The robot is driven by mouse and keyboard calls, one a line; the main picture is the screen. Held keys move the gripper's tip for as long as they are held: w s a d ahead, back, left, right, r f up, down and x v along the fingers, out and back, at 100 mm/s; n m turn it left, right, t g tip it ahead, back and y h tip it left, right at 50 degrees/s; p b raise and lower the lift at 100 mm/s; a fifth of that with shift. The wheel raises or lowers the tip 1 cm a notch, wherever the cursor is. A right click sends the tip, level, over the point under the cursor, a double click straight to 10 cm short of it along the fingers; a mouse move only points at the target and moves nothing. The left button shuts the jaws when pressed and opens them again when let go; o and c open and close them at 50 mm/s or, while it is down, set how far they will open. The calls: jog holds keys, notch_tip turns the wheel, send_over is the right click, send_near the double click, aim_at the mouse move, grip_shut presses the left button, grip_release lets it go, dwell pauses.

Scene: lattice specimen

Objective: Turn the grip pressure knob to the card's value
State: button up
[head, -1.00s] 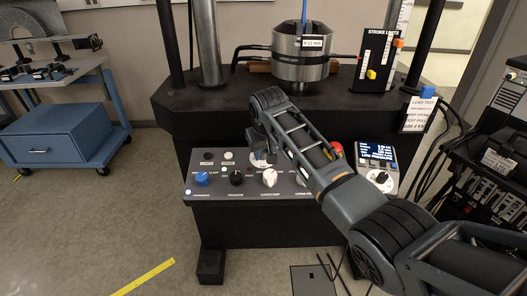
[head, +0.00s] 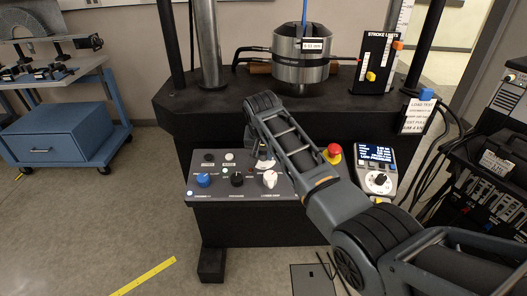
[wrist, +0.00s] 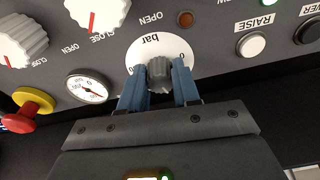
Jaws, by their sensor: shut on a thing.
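The grip pressure knob (wrist: 159,72) is a dark grey ribbed knob on a white dial (wrist: 193,52) marked "bar" in the wrist view. My gripper (wrist: 158,88) has its two blue fingers on either side of it and is shut on it. The knob's pointer is not clear to see. The white card (head: 418,117) hangs at the right of the machine. Its heading reads "LOAD TEST"; its smaller lines are too small to read surely.
White knobs marked OPEN and CLOSE (wrist: 98,12), a round gauge (wrist: 87,89) and a red knob on yellow (wrist: 20,118) lie left of the dial in the wrist view. The RAISE button (wrist: 252,44) is to the right. A red stop button (head: 333,153) stands beside my arm.

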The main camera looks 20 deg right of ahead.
jog(key=shift+m, duration=1.3)
jog(key=o, duration=1.1)
jog(key=shift+c, duration=0.2)
jog(key=v, duration=0.7)
jog(key=shift+a+r, duration=0.2)
jog(key=shift+r, duration=0.2)
